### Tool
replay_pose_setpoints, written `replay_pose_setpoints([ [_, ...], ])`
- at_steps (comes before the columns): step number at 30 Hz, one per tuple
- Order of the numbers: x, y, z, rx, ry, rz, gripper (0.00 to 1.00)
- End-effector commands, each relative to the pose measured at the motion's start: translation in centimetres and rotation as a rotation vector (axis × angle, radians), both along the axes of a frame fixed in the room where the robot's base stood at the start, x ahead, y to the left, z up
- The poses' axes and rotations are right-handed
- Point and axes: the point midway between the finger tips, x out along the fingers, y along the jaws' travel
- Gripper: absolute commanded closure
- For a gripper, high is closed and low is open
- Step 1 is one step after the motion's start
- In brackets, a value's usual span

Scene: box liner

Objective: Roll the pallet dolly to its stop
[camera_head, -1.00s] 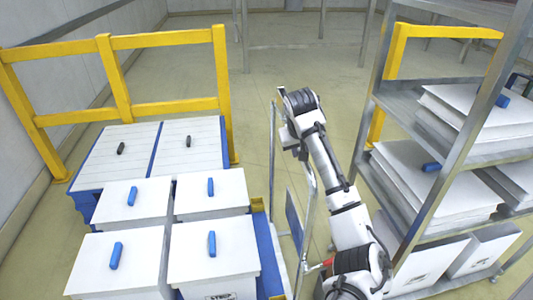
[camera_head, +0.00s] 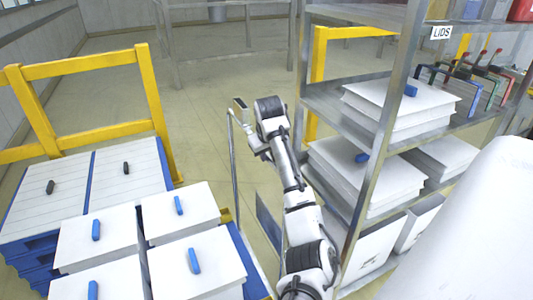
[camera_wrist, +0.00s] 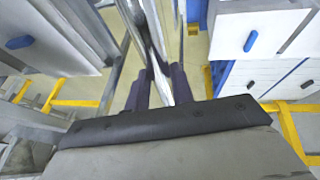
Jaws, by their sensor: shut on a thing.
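The pallet dolly carries white boxes (camera_head: 107,232) with blue grips on a blue deck (camera_head: 250,272). A yellow corner shows at the deck's far right. Its upright grey metal handle frame (camera_head: 232,165) stands at the right side of the boxes. My gripper (camera_head: 250,143) is at the top of this frame, though my wrist partly hides the contact. In the wrist view, my two dark fingers (camera_wrist: 160,88) are shut on the grey handle bar (camera_wrist: 152,35), which runs between them. The stop cannot be made out.
A metal rack (camera_head: 385,130) with white lids stands close right of my arm. Blue pallets with white slatted tops (camera_head: 85,185) lie beyond the boxes at left. A yellow rail (camera_head: 90,85) stands behind them. Open floor (camera_head: 205,85) lies ahead.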

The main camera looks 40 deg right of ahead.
Motion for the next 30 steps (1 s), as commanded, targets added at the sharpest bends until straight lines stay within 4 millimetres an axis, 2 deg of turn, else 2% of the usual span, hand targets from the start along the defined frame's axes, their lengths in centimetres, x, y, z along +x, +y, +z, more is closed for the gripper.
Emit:
replay_pose_setpoints([
  [2,0.1,-0.4,0.4,-0.013,-0.012,-0.003,1.0],
  [3,0.1,-0.4,0.4,-0.013,-0.012,-0.003,0.74],
  [8,0.0,-0.4,0.3,-0.011,-0.01,-0.004,0.55],
  [16,0.0,-0.3,0.4,-0.01,-0.009,-0.005,0.55],
  [20,-0.3,-0.1,1.2,-0.011,-0.012,-0.005,0.55],
  [23,-0.8,0.4,2.6,-0.012,-0.011,-0.004,0.55],
  [30,-2.6,2.0,7.8,-0.013,-0.013,-0.004,0.55],
])
